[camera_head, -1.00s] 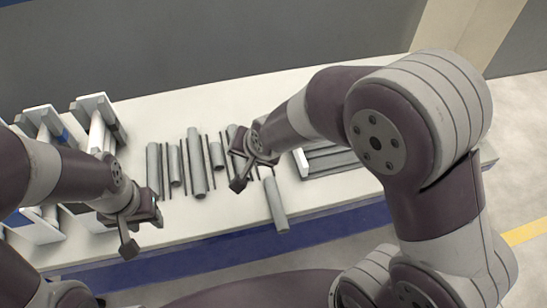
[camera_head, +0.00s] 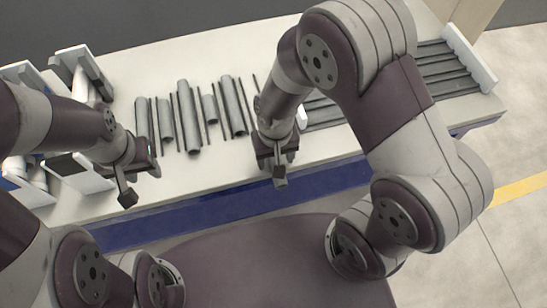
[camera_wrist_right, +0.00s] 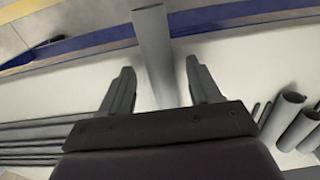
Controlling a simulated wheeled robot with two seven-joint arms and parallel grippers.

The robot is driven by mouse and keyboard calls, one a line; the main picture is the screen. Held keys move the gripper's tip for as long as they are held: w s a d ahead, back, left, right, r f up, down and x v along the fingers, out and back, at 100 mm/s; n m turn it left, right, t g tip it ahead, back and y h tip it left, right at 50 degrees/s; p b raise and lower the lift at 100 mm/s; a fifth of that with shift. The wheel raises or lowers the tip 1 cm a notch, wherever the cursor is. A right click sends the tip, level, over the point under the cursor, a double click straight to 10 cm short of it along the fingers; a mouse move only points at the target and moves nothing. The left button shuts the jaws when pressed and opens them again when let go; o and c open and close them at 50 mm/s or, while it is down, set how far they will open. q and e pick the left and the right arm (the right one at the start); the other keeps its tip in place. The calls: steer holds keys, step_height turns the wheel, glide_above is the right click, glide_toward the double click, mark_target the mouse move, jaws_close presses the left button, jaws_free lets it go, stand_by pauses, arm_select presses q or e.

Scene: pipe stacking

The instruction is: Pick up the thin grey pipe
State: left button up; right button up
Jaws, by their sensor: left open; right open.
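A grey pipe (camera_wrist_right: 155,50) lies between the two parted fingers of my right gripper (camera_wrist_right: 160,78) in the right wrist view. Its open end points toward the blue strip, and the fingers stand apart from it on both sides. My left gripper (camera_head: 141,176) is open and empty over the front left of the table. Grey pipes of differing thickness, such as a thick one (camera_head: 188,120), and thin dark rods (camera_head: 221,105) lie in a row between the grippers.
A rack with dark grooves (camera_head: 445,72) stands at the right, partly behind my right arm. White holders (camera_head: 80,62) stand at the left of the white table (camera_head: 150,72). A blue band (camera_head: 180,222) runs along its front.

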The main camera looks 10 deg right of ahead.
steer(key=shift+w+f, duration=0.1)
steer(key=shift+f, duration=0.4)
steer(key=c, duration=1.1)
steer(key=shift+r, duration=0.1)
steer(key=shift+c, duration=0.2)
